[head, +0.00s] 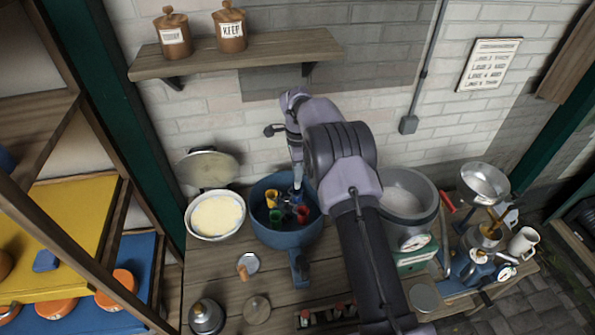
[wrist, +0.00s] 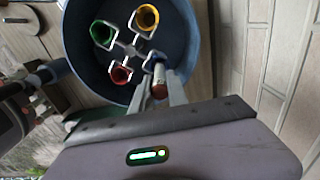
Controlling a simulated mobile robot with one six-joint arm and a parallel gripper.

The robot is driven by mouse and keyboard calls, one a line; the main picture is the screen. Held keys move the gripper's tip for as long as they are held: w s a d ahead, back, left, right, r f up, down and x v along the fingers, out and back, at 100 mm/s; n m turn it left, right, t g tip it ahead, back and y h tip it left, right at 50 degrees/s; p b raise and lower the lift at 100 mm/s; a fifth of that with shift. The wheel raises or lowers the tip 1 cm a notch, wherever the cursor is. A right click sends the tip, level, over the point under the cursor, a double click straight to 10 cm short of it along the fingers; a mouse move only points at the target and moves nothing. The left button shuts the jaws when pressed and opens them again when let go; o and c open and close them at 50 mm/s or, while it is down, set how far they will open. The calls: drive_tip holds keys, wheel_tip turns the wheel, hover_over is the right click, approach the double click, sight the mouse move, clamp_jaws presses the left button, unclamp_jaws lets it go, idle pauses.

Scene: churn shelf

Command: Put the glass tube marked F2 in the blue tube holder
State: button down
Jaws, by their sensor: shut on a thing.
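My gripper (wrist: 166,88) is shut on a slim glass tube (wrist: 160,78) with a reddish-brown near end. No F2 mark is readable on it. The tube's far end is at the blue tube holder (wrist: 149,64), and I cannot tell how far inside it is. The holder is one of several coloured holders in a round blue bowl (head: 287,238). In the head view my gripper (head: 297,188) reaches down into the bowl, at the blue holder, and mostly hides the tube.
Yellow (head: 272,198), green (head: 276,216) and red (head: 303,213) holders share the bowl. A cream-filled pan (head: 216,215) stands left, a grey pot (head: 408,195) right. A rack of small tubes (head: 327,316) lies in front. A wooden shelf (head: 240,58) hangs above.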

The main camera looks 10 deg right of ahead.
sight(297, 184)
drive_tip(key=shift+f+b, duration=2.5)
drive_tip(key=shift+f, duration=0.6)
idle(0.8)
drive_tip(key=c, duration=0.9)
unclamp_jaws()
drive_tip(key=shift+r, duration=0.1)
drive_tip(key=shift+r+p, duration=2.8)
drive_tip(key=shift+r, duration=1.75)
